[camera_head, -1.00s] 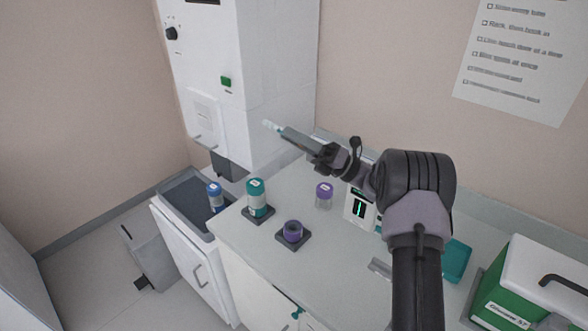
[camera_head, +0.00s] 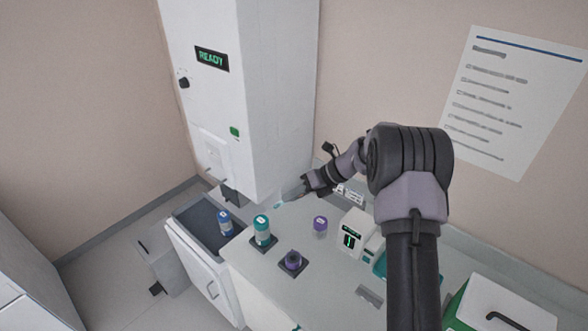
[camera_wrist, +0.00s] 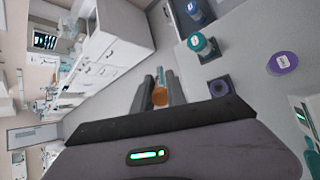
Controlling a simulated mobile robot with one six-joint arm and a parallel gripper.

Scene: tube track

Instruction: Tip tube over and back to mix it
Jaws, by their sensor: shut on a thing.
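My gripper (camera_head: 291,196) is shut on a small tube (camera_wrist: 159,88), in the air above the counter. In the wrist view the tube lies between the two grey fingers, with orange contents at the near end and a pale, clear part beyond. In the head view only a small pale teal end of the tube (camera_head: 279,204) shows past the fingers, pointing down and left. The fingers hide the rest of it.
A teal-capped jar (camera_head: 262,228) and a purple holder (camera_head: 293,260) stand on dark bases on the counter. A purple-capped jar (camera_head: 320,225) is behind. A white cabinet reading READY (camera_head: 212,58) rises at left. A blue-capped jar (camera_head: 225,222) is in the grey bin.

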